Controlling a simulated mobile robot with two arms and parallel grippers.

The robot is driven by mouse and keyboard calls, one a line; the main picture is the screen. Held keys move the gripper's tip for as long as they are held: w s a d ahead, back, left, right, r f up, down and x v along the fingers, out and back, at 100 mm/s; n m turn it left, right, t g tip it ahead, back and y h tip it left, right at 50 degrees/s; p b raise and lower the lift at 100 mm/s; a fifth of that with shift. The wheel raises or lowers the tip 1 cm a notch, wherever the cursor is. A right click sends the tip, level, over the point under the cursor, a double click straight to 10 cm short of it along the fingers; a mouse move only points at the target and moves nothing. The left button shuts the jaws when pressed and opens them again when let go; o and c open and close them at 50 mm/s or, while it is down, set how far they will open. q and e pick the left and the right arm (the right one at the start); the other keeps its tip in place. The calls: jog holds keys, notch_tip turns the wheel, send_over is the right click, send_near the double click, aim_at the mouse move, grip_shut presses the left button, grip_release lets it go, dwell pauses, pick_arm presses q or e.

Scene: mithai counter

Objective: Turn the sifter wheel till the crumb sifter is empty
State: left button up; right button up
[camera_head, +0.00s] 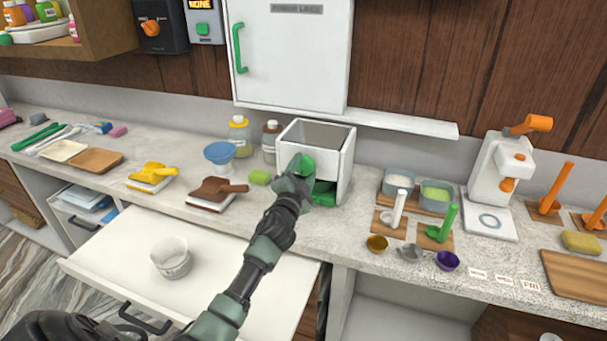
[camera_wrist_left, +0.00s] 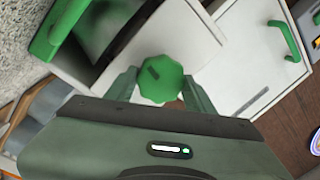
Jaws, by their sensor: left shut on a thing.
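The crumb sifter (camera_head: 345,165) is a white open-topped box standing on the counter against the back wall. Its inside looks grey, and no crumbs can be made out from here. The sifter wheel (camera_wrist_left: 161,79) is a green faceted knob with a dark mark on the sifter's front face. My left gripper (camera_head: 302,168) is shut on the wheel, with one finger on each side of it in the left wrist view (camera_wrist_left: 160,88). A green part (camera_head: 325,193) sits in the sifter's lower opening, partly hidden by my gripper. My right gripper is not in view.
A white cabinet with a green handle (camera_head: 239,48) hangs above the sifter. A pulled-out white drawer (camera_head: 110,250) holding a small white bowl (camera_head: 171,258) lies under my left arm. Scoops stand left; grey tubs (camera_head: 433,206) and a white press (camera_head: 495,180) stand right.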

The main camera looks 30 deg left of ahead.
pick_arm(q)
jog(key=m+b, duration=0.1)
jog(key=m, duration=0.3)
jog(key=shift+f+h, duration=0.1)
jog(key=shift+h, duration=0.2)
jog(key=m, duration=0.4)
jog(key=shift+t+h, duration=0.3)
jog(key=m, duration=0.4)
jog(key=shift+h, duration=0.3)
jog(key=shift+f+m+h, duration=0.1)
jog(key=shift+m+h, duration=0.2)
jog(key=shift+m, duration=1.4)
jog(key=shift+f, duration=0.1)
jog(key=o, duration=1.4)
jog(key=shift+c, duration=0.2)
